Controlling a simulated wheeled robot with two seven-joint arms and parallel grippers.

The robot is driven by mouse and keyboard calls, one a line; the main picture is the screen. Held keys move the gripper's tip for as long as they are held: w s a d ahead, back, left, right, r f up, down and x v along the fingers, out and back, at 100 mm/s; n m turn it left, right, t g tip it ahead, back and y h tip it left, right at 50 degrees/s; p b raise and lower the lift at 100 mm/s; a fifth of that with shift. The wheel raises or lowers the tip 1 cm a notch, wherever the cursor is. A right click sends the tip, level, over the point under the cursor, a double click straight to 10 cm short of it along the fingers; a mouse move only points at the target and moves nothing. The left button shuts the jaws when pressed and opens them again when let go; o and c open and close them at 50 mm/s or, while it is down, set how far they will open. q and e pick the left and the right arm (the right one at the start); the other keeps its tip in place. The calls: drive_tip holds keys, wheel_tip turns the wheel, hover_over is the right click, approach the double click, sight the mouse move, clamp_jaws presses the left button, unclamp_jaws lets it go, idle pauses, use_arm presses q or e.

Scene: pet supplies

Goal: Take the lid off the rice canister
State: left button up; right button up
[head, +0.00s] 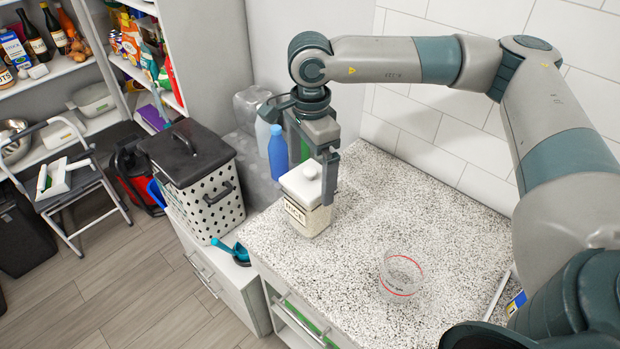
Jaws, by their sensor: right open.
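The rice canister (306,216) stands upright on the speckled countertop near its back left side, with a "RICE" label on its front. Its white lid (300,187) with a round knob (309,169) sits on top. My right gripper (312,180) points down over the canister, its fingers open on either side of the lid's knob. Whether a finger touches the lid or knob cannot be told. My left gripper is not in view.
A clear measuring cup (401,276) with red markings stands on the countertop (340,290). A perforated bin with a black lid (185,150) and a teal scoop (232,250) are left of it. Bottles (278,150) stand behind the canister. The counter's middle is mostly free.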

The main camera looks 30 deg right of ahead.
sight(310, 169)
drive_tip(key=c, duration=1)
drive_tip(key=shift+r, duration=0.1)
drive_tip(key=shift+r+b, duration=0.4)
drive_tip(key=shift+r, duration=0.05)
wheel_tip(310, 169, up, 2)
drive_tip(key=shift+w+r+b, duration=0.1)
drive_tip(key=shift+b, duration=0.6)
drive_tip(key=shift+s+d+r+b, duration=0.7)
drive_tip(key=shift+d+r, duration=0.2)
drive_tip(key=shift+d, duration=0.1)
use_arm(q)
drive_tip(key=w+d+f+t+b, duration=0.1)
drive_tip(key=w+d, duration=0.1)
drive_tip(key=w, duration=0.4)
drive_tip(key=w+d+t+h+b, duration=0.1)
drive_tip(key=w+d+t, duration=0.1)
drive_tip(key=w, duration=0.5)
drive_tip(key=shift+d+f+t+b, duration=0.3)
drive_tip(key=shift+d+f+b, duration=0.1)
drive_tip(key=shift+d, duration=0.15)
use_arm(e)
drive_tip(key=shift+s+d+r, duration=0.9)
drive_tip(key=shift+d+r, duration=0.1)
drive_tip(key=shift+d, duration=0.3)
drive_tip(key=shift+s+d+r, duration=0.9)
drive_tip(key=shift+d+r, duration=0.05)
drive_tip(key=shift+d, duration=0.3)
drive_tip(key=shift+s+d+r, duration=0.9)
drive_tip(key=shift+d+r, duration=0.1)
drive_tip(key=shift+d, duration=0.3)
